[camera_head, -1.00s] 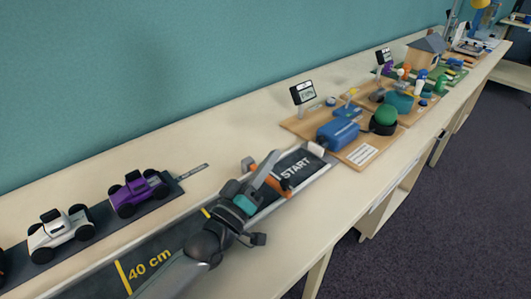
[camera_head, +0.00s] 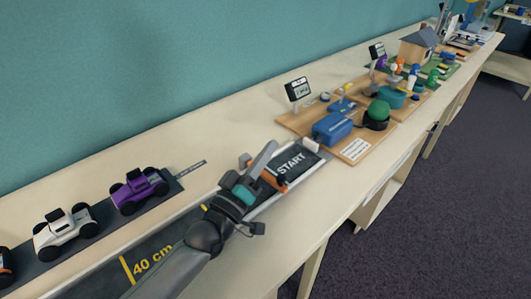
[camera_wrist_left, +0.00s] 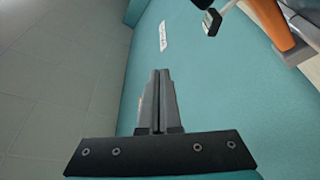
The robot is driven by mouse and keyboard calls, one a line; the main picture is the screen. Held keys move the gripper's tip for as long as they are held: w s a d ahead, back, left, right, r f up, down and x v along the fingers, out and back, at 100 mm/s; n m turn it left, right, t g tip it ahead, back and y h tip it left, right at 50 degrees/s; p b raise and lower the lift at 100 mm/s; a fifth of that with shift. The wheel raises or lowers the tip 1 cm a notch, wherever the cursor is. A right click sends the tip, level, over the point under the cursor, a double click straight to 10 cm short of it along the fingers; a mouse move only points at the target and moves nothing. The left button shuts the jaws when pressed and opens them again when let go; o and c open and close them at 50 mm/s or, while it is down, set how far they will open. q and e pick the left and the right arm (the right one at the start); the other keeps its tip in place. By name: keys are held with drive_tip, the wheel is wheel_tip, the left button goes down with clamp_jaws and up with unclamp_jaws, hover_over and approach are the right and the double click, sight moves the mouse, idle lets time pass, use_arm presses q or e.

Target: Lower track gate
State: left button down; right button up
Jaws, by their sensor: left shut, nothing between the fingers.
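The track (camera_head: 112,268) runs along the table, with a dark "START" patch (camera_head: 290,163) at its far end. Orange parts (camera_head: 272,181) that look like the track gate stand beside that patch, partly hidden behind my left gripper. I cannot tell how far the gate is raised. My left gripper (camera_head: 271,147) is shut and empty, its fingertips just above the track by the orange parts. In the left wrist view the closed fingers (camera_wrist_left: 159,75) point at the teal wall, and an orange part (camera_wrist_left: 268,20) shows at upper right, apart from them. My right gripper is not in view.
A purple car (camera_head: 138,190) and a white car (camera_head: 65,232) stand on a dark strip left of the track. Beyond the track is a wooden board (camera_head: 355,149) with a blue box (camera_head: 332,127) and a small display (camera_head: 298,88). A teal wall runs behind the table.

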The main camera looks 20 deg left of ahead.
use_arm(q)
drive_tip(key=s+a+f, duration=0.2)
drive_tip(key=s+a, duration=0.3)
drive_tip(key=s, duration=0.3)
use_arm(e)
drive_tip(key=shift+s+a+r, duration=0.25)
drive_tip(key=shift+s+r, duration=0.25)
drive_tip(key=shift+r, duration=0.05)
use_arm(q)
drive_tip(key=shift+d, duration=0.1)
